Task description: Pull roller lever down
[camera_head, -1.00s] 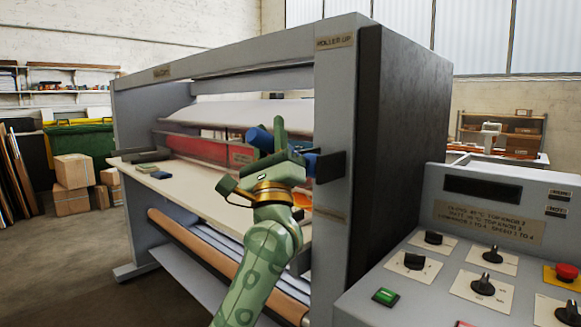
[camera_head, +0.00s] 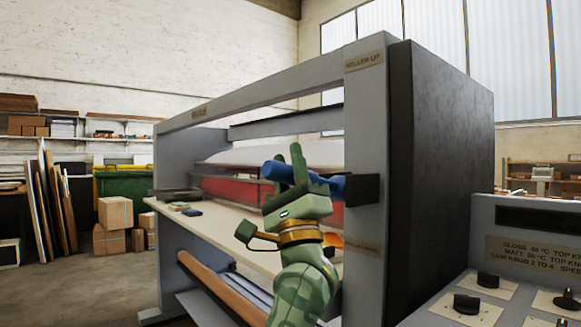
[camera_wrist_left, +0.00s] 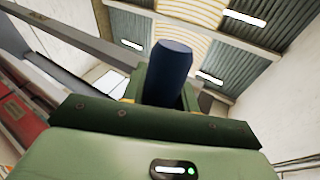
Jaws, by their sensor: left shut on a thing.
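The roller lever has a blue handle (camera_head: 278,171) that sticks out sideways to the left from a dark mount (camera_head: 363,189) on the laminator's grey post. My left gripper (camera_head: 304,172) is shut on the handle, with a green finger pointing up beside it. The handle's free end shows left of the fingers. In the left wrist view the blue handle (camera_wrist_left: 168,72) stands up between the green jaws. The post carries a "ROLLER UP" label (camera_head: 363,62) above the lever and a smaller, unreadable label (camera_head: 361,245) below it. My right gripper is not in view.
The grey laminator (camera_head: 255,95) has a red roller (camera_head: 228,190) and a pale feed table (camera_head: 232,232) behind my left arm. A control panel (camera_head: 520,268) with black knobs stands at the right. Boxes (camera_head: 115,213) and a green bin (camera_head: 126,185) are at the left.

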